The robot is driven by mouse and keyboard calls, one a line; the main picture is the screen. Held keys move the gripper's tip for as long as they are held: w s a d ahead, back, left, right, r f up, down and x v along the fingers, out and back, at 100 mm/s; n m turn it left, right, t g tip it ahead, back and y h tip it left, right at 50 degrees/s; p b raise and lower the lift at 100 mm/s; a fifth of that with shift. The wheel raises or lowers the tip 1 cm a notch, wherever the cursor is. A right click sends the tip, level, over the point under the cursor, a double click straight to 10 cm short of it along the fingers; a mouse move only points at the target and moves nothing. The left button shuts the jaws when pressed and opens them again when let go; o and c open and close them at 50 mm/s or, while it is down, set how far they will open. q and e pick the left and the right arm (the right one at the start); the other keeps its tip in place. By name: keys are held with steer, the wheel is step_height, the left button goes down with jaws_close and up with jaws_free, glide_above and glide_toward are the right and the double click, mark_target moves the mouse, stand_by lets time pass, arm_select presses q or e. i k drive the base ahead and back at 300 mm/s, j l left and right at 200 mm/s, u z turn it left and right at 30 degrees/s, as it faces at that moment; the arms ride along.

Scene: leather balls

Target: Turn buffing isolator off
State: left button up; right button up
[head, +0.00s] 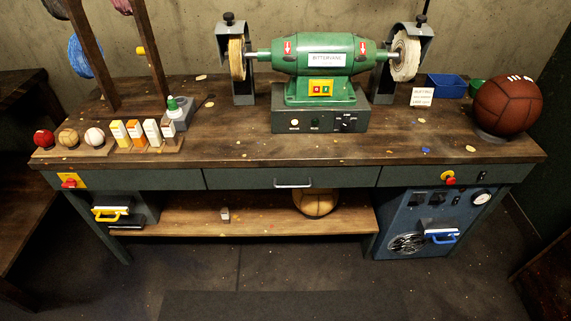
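A green buffing machine (325,54) stands on the back of the wooden bench, with a buffing wheel at each end. Its grey base (318,121) carries small knobs and a black switch (348,123). A red switch on a yellow plate (70,181) is on the bench front at the left. No readable label shows which is the buffing isolator, and I cannot tell any switch position. Neither gripper is in view.
A brown leather ball (506,104) sits at the bench's right end. Small balls and bottles (135,133) stand at the left. A drawer handle (293,184) sticks out in the middle. A blue cabinet (417,225) is below right. The floor in front is clear.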

mark_target(70, 183)
steer(key=u, duration=1.45)
steer(key=l+z, duration=0.2)
steer(key=z, duration=1.3)
steer(key=u, duration=1.55)
steer(key=i+j, duration=0.4)
steer(key=j, duration=0.15)
steer(key=i+j+u, duration=0.1)
steer(key=i+j, duration=0.25)
steer(key=j, duration=0.25)
steer(key=i+j, duration=0.4)
steer(key=j+u, duration=0.05)
steer(key=j, duration=0.1)
